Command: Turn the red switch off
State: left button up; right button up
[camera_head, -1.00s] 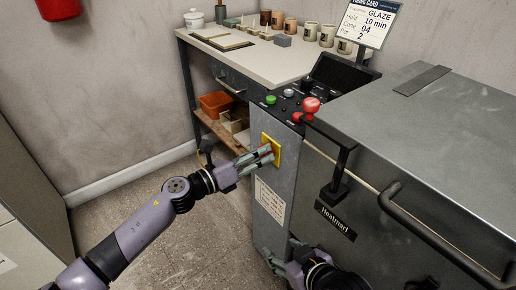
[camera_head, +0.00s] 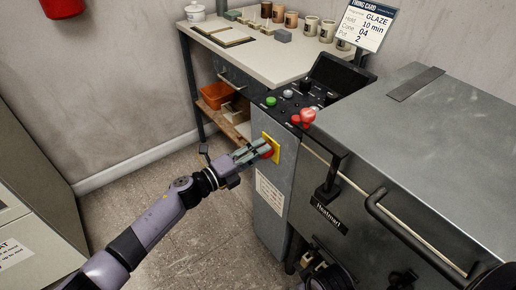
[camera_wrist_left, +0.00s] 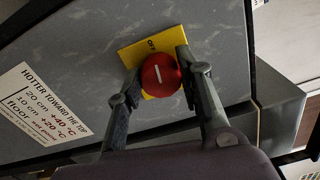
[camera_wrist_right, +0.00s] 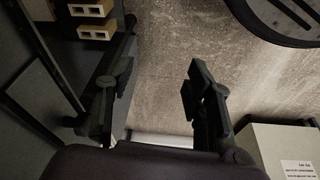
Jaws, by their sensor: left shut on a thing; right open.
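The red switch (camera_head: 267,151) is a round knob on a yellow plate (camera_head: 275,146), on the grey side panel of the kiln's control pillar. In the left wrist view the knob (camera_wrist_left: 160,75) carries a white line running nearly along the picture's vertical, slightly tilted. My left gripper (camera_head: 262,150) is shut on the knob, one finger on each side. My right gripper (camera_wrist_right: 158,85) is open and empty, low beside the kiln; the head view shows it only partly.
Above the switch, the control panel has a green button (camera_head: 271,101) and a red mushroom-shaped button (camera_head: 306,117). The kiln's lid (camera_head: 430,120) and bar handle (camera_head: 395,225) fill the right. A bench (camera_head: 250,55) with cups stands behind. The floor (camera_head: 215,225) left of the pillar is clear.

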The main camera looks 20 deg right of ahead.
pick_arm(q)
jog(key=shift+n+p, duration=0.45)
jog(key=shift+n, duration=0.55)
pick_arm(e)
jog(key=shift+s+f, duration=0.1)
jog(key=shift+f, duration=1.9)
pick_arm(q)
jog(key=shift+f, duration=0.1)
jog(key=o, duration=1.1)
jog(key=shift+o, duration=0.2)
jog(key=shift+a, duration=0.1)
jog(key=v, duration=1.2)
